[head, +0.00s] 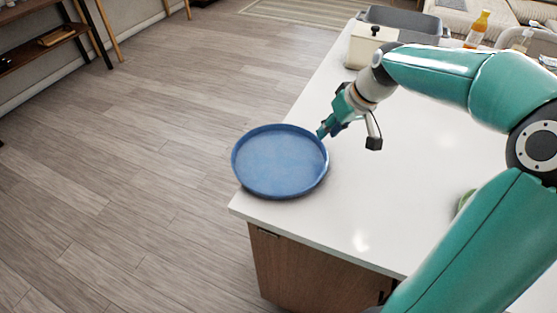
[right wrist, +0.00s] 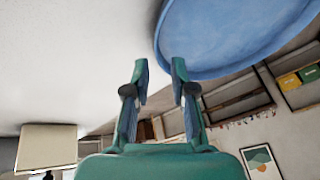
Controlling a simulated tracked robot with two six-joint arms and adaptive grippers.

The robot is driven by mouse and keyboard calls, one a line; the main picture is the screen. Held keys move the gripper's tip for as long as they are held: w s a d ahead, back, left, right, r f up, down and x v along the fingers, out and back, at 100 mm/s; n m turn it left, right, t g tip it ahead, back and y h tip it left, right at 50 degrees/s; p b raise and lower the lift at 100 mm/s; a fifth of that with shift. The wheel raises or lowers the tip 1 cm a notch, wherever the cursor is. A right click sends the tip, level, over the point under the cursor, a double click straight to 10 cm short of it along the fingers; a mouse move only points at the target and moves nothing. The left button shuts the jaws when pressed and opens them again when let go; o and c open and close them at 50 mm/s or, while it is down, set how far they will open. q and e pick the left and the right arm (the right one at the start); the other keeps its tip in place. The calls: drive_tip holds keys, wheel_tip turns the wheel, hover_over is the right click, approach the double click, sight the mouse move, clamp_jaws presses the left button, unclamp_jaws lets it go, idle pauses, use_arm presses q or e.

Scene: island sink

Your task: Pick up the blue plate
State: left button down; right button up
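The blue plate (head: 280,162) is round with a raised rim and lies flat at the near left corner of the white counter (head: 375,205). Part of it reaches over the counter's left edge. My right gripper (head: 322,131) is at the plate's upper right rim in the head view. My left gripper is out of view.
A cream lidded box (head: 370,46) and a grey basin (head: 400,22) stand at the counter's far end, with bottles (head: 477,28) beside them. A green object (head: 465,199) is partly hidden behind my right arm. The counter right of the plate is mostly bare.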

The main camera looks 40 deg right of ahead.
sight(320, 142)
drive_tip(key=x, duration=0.5)
drive_tip(key=shift+s+a+f, duration=0.1)
drive_tip(key=shift+s, duration=0.05)
clamp_jaws()
